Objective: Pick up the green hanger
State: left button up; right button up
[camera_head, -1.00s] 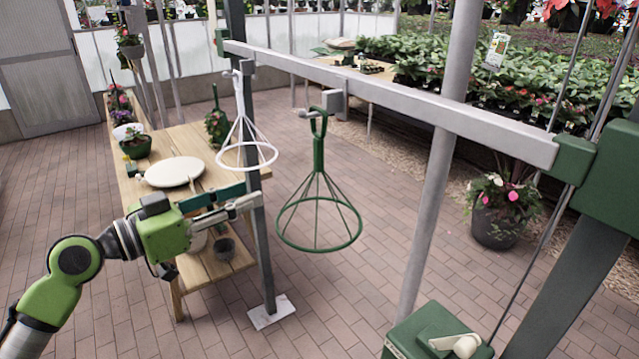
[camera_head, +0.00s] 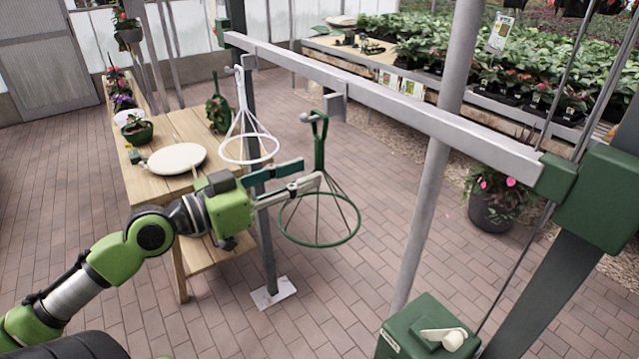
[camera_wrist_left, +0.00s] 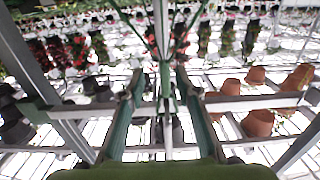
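The green hanger (camera_head: 319,151) has a looped top, a short stem and thin rods flaring to a wide ring. It hangs from a hook on the grey rail in the head view. My left gripper (camera_head: 311,171) is at its stem, just above where the rods spread. In the left wrist view, the fingers (camera_wrist_left: 160,76) stand apart, with the hanger's thin green stem (camera_wrist_left: 165,100) upright between them. Contact with either finger cannot be made out. My right gripper is not in view.
A white hanger (camera_head: 248,149) hangs left of the green one. The grey rail (camera_head: 400,97) runs above, with a post (camera_head: 265,230) behind my left gripper. A wooden table (camera_head: 190,125) holds a round white plate (camera_head: 176,159). The brick floor below is open.

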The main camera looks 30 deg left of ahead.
aim_at(316, 166)
pick_arm(q)
jog(key=shift+w+r+p, duration=0.25)
jog(key=shift+p, duration=0.05)
jog(key=w+p, duration=0.2)
jog(key=shift+w+d+r+p, duration=0.1)
jog(key=shift+w+d+p, duration=0.1)
jog(key=shift+w+p, duration=0.2)
jog(key=shift+p+x, duration=0.65)
jog(key=shift+x, duration=0.25)
jog(key=shift+d+f, duration=0.1)
jog(key=shift+f, duration=0.25)
grip_shut()
